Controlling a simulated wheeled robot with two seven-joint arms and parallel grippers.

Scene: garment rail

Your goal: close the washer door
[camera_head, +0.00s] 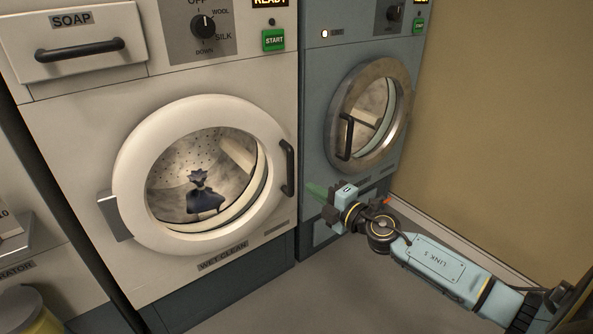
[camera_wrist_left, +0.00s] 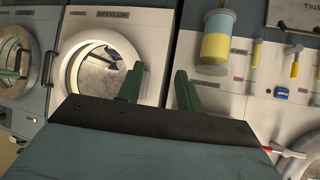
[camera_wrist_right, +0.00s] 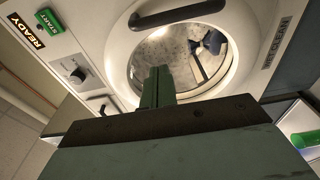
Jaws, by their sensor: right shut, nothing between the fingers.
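The white washer's round door (camera_head: 130,170) is in the middle of the head view, with a hinge plate on its left and a dark handle (camera_head: 289,168) on its right. It sits over the drum opening, close to the front panel; I cannot tell if it is fully latched. A dark blue garment (camera_head: 205,194) shows through the glass. My right gripper (camera_head: 317,190) is shut and empty, just right of the handle and apart from it. The right wrist view shows its fingers (camera_wrist_right: 157,88) together before the door. My left gripper (camera_wrist_left: 159,88) is open and empty, seen only in its wrist view.
A blue-grey machine with a metal-rimmed round door (camera_head: 338,110) stands to the right, beside a tan wall (camera_head: 500,110). A soap drawer (camera_head: 80,52) is above the washer door at left. The floor in front is clear.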

